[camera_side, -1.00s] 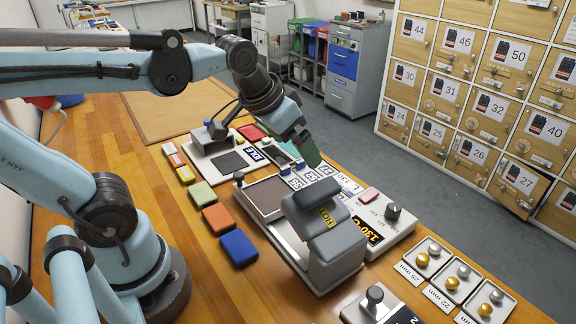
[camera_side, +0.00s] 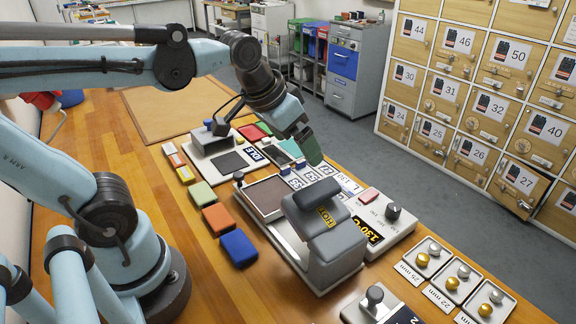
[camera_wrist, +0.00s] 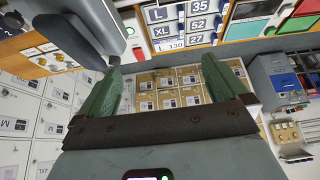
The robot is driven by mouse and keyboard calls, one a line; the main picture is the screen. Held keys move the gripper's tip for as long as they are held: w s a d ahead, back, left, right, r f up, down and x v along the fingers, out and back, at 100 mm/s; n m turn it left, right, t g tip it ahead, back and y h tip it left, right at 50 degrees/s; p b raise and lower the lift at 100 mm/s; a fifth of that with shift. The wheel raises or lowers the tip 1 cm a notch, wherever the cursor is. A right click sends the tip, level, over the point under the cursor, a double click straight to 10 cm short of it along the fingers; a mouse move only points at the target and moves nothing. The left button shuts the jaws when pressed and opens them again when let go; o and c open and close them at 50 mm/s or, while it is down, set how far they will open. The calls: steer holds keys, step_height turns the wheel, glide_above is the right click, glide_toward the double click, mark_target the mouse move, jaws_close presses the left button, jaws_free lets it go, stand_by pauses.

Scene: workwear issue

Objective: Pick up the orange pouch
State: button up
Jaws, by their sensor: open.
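The orange pouch (camera_side: 218,219) lies flat on the wooden bench in the side view, between a green pouch (camera_side: 203,194) and a blue pouch (camera_side: 239,248). My gripper (camera_side: 311,152) is up and to the right of it in the side view, over the far side of the equipment and apart from the pouch. In the wrist view my gripper (camera_wrist: 160,62) has its two green fingers spread wide with nothing between them. I cannot make out the orange pouch in the wrist view.
A grey heat press (camera_side: 322,225) stands right of the pouches, with a control box (camera_side: 372,212) beside it. A smaller press (camera_side: 216,150) stands behind. Size labels (camera_side: 308,174) lie below my gripper. Bare bench (camera_side: 170,215) is left of the pouches.

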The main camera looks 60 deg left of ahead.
stand_by(0.4)
steer(key=shift+c, duration=0.8)
steer(key=g, duration=0.6)
glide_above(218, 215)
step_height(218, 215, down, 6)
steer(key=r, duration=0.1)
steer(key=shift+f, duration=6.2)
